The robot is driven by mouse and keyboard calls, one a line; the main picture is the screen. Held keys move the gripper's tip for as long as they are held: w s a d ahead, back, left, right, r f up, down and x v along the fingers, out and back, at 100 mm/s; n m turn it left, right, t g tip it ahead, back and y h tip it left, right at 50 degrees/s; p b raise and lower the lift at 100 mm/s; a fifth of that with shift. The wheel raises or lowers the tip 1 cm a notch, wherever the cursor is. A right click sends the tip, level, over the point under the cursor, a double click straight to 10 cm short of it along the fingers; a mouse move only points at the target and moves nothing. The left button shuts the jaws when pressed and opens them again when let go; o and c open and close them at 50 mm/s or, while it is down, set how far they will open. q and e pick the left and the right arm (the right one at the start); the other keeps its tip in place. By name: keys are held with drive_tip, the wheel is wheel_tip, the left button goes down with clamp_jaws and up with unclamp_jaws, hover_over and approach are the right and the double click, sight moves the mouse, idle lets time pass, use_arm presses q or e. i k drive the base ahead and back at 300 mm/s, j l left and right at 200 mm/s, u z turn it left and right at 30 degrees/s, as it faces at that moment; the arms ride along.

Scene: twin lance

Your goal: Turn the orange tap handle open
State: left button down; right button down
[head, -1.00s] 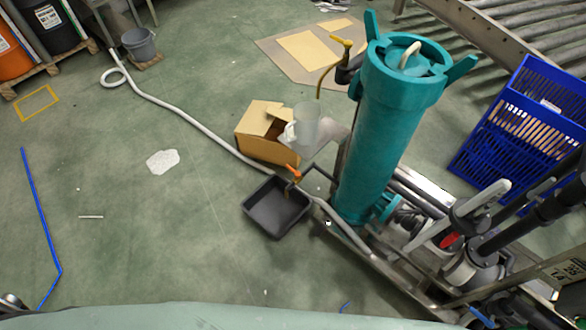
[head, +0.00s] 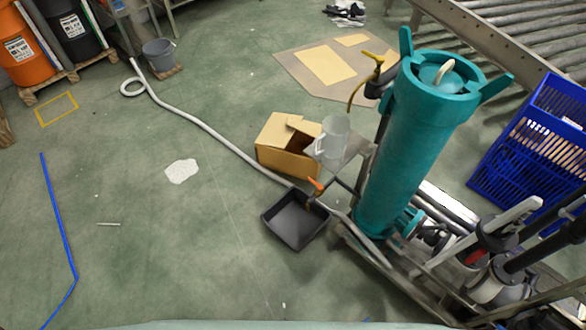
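The orange tap handle (head: 316,184) shows in the head view, right of centre, on a small tap at the foot of the teal filter housing (head: 412,150). It sits just above the back right corner of a black tray (head: 270,229) on the floor. A clear jug (head: 334,138) stands on a small metal shelf (head: 352,150) behind the tap. Neither of my grippers shows in the head view now.
An open cardboard box (head: 281,157) stands behind the tap. A pale hose (head: 212,134) runs across the floor towards it. A blue crate (head: 535,140) and pipework fill the right.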

sight(320, 186)
drive_tip(key=i+j+u, duration=0.3)
drive_tip(key=j+u, duration=0.15)
drive_tip(key=i+j+u, duration=0.85)
drive_tip(key=i+z, duration=0.15)
drive_tip(key=i, duration=0.2)
drive_tip(key=i+j+z, duration=0.2)
drive_tip(key=i, duration=0.15)
drive_tip(key=i+z, duration=0.2)
drive_tip(key=z, duration=0.3)
drive_tip(key=i+z, duration=0.2)
drive_tip(key=z, duration=0.25)
drive_tip(key=i+z, duration=0.15)
drive_tip(key=z, duration=0.35)
drive_tip(key=i+j+z, duration=0.15)
drive_tip(key=z, duration=0.3)
